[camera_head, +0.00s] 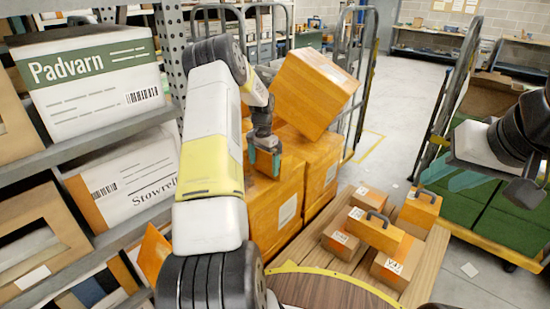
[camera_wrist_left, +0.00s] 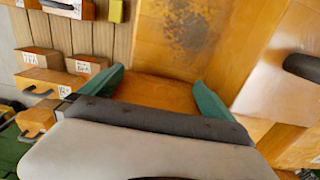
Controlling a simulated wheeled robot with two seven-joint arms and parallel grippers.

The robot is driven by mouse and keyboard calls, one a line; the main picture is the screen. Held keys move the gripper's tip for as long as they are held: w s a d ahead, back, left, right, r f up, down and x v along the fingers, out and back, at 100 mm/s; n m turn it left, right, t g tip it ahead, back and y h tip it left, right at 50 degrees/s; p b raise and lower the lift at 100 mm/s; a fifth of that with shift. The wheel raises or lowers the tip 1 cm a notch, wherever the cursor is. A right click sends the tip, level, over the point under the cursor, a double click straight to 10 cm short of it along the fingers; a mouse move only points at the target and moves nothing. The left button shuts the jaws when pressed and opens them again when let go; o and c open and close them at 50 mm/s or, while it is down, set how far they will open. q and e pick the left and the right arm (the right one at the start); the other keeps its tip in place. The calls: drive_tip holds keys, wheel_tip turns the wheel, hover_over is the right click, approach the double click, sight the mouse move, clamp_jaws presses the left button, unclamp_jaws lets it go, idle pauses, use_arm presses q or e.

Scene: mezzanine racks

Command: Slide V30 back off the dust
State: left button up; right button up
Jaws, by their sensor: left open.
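My left gripper (camera_head: 264,160) reaches down over the large orange boxes in the head view. Its two green fingers are spread in the left wrist view (camera_wrist_left: 162,92). An orange block (camera_wrist_left: 155,90) lies between them, with no label readable on it; I cannot tell whether it is V30. A dark speckled dust patch (camera_wrist_left: 190,30) lies on an orange box top just beyond the fingers. No label reading V30 can be made out. My right gripper (camera_head: 452,178) hangs at the right of the head view, its jaws unclear.
A wooden pallet (camera_head: 433,262) holds several small labelled orange boxes, some with dark handles, one marked V47 (camera_head: 388,268). A tilted orange carton (camera_head: 312,95) stands behind my left gripper. Shelving with a Padvarn box (camera_head: 90,80) is left. Green crates (camera_head: 515,222) stand right.

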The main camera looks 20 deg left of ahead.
use_arm(q)
drive_tip(key=shift+w+d, duration=0.25)
drive_tip(key=shift+w, duration=0.2)
idle(0.4)
drive_tip(key=shift+s+a, duration=0.3)
drive_tip(key=shift+s, duration=0.4)
drive_tip(key=shift+s+a, duration=0.3)
drive_tip(key=shift+s, duration=0.4)
wheel_tip(320, 180, up, 13)
idle(0.3)
